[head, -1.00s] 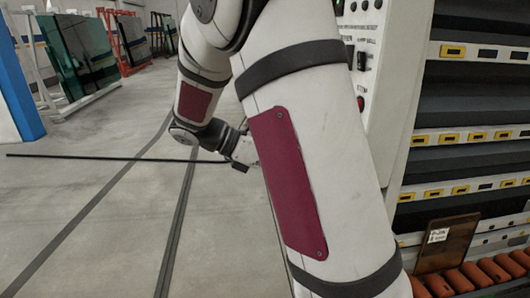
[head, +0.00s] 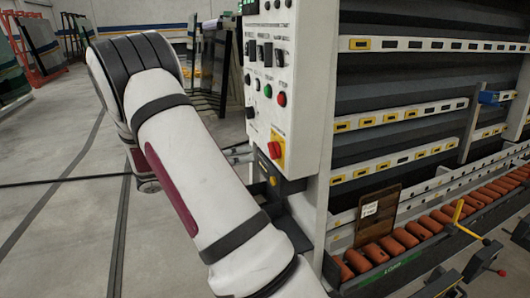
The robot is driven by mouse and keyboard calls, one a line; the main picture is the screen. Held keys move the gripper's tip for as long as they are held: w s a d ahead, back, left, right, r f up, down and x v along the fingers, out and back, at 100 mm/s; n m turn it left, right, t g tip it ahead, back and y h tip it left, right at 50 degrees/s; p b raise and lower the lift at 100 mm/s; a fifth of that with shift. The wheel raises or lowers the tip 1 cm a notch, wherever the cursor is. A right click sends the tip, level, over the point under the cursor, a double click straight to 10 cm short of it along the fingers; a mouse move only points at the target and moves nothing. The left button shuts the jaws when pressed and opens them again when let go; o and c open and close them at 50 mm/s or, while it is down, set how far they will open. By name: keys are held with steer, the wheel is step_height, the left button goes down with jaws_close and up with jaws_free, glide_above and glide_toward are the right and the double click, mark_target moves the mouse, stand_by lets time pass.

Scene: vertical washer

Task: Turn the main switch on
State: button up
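The control panel (head: 284,85) is a white box with rows of switches and buttons, right of my arm in the head view. A red rotary knob on a yellow plate (head: 276,150), which looks like the main switch, sits low on the panel. What looks like the end of my gripper (head: 240,152) shows just left of the panel, at about the height of the red knob. The rest of it is hidden behind my forearm. A gap seems to remain between it and the knob. I cannot tell whether its fingers are open or shut.
A green button (head: 267,91) and a red button (head: 282,99) sit above the knob. Right of the panel stands the washer with a conveyor of orange rollers (head: 405,237) and a small brown plate (head: 377,215). Glass racks (head: 38,45) stand far left. The floor at left is clear.

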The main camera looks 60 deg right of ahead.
mark_target(273, 151)
steer(key=x, duration=0.6)
steer(key=shift+d+p, duration=0.3)
steer(key=shift+p, duration=0.05)
steer(key=shift+s, duration=0.15)
jaws_close()
